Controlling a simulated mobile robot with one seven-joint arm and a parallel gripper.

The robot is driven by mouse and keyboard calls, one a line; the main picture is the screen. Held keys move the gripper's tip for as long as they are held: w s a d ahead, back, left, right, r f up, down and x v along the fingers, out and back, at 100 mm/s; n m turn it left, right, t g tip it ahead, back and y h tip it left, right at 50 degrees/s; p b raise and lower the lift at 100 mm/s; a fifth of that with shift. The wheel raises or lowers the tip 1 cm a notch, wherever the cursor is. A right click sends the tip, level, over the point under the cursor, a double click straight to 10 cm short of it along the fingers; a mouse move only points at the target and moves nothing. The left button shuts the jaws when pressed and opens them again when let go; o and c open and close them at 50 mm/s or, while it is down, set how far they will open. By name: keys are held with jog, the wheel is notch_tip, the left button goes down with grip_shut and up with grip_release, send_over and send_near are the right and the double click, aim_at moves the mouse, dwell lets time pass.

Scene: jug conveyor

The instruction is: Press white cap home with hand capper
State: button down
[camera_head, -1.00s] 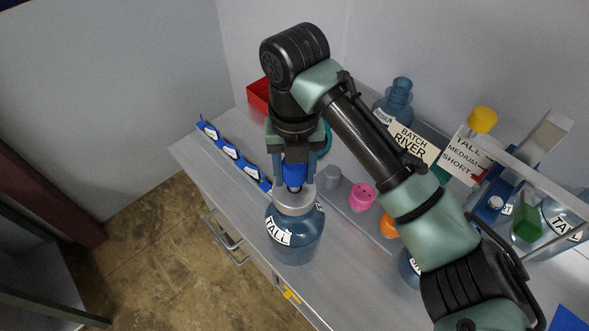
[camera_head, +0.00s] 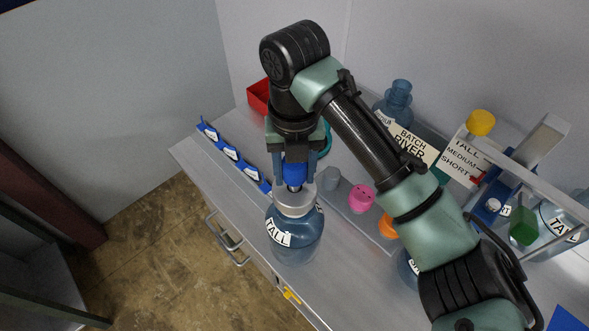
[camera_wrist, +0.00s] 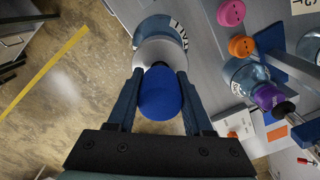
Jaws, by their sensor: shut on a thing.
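My gripper (camera_head: 294,180) is shut on the blue grip of the hand capper (camera_head: 295,170). The blue grip also shows between my fingers in the wrist view (camera_wrist: 159,97). The capper's pale grey bell (camera_head: 293,201) sits over the mouth of a blue translucent jug (camera_head: 293,242) labelled TALL. The jug stands upright near the bench's front edge, and the bell looks in line with its neck. The bell and jug also show beyond the grip in the wrist view. No white cap shows on this jug; its mouth is hidden by the bell.
A row of blue labelled holders (camera_head: 231,153) lies left along the bench. A grey cap (camera_head: 331,178), a pink cap (camera_head: 361,197) and an orange cap (camera_head: 388,228) are to the right. A rack (camera_head: 532,175) and signs stand farther right. A red bin (camera_head: 258,96) is behind.

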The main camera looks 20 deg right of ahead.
jog(key=shift+r+p, duration=2.4)
jog(key=shift+r, duration=0.85)
